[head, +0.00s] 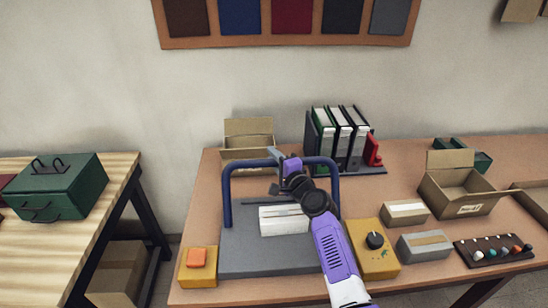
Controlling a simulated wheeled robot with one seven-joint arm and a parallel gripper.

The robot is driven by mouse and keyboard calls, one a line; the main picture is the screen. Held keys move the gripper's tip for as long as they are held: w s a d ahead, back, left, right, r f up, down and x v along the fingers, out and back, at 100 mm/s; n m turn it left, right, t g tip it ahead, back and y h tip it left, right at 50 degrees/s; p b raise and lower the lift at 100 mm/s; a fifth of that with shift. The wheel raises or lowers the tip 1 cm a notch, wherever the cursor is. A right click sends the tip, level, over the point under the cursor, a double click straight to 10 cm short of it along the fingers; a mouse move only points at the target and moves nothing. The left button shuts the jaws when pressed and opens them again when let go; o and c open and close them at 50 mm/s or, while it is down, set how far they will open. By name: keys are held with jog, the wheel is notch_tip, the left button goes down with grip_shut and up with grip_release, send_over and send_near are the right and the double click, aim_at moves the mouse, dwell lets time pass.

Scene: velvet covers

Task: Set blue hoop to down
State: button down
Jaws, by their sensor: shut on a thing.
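The blue hoop (228,191) stands upright over the grey base plate (242,263), with its top bar running across above the plate. My purple and black arm reaches up from the front, right of the plate's middle. My gripper (276,160) is at the middle of the hoop's top bar and is shut on it. The gripper and wrist hide part of the bar. A white block of pages (284,221) lies on the plate below the hoop.
An orange button box (197,264) is left of the plate, and a yellow dial box (374,252) is right of it. Behind stand an open carton (248,133) and several binders (340,135). Small boxes, another open carton (459,190) and a knob board (494,250) fill the right side.

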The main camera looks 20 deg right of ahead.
jog(key=w+f+g, duration=0.1)
jog(key=f+g, duration=0.1)
jog(key=f, duration=0.2)
jog(key=w+d+f+m+g, duration=0.1)
jog(key=w+f+g, duration=0.1)
jog(key=f, duration=0.3)
jog(key=w+f+m+g+b, duration=0.1)
jog(key=f+g, duration=0.2)
jog(key=f, duration=0.2)
jog(key=shift+w+d+f+g+y, duration=0.1)
jog(key=shift+w+d+g+y, duration=0.1)
jog(key=shift+w+g+y, duration=0.1)
jog(key=shift+f+m+g+b, duration=0.3)
jog(key=shift+f+g+b, duration=0.3)
jog(key=shift+f+b, duration=0.4)
jog(key=shift+a, duration=0.1)
jog(key=c, duration=1.2)
grip_release()
jog(key=shift+s+r, duration=0.1)
jog(key=shift+r, duration=0.15)
jog(key=shift+w+r, duration=0.15)
jog(key=shift+w, duration=0.05)
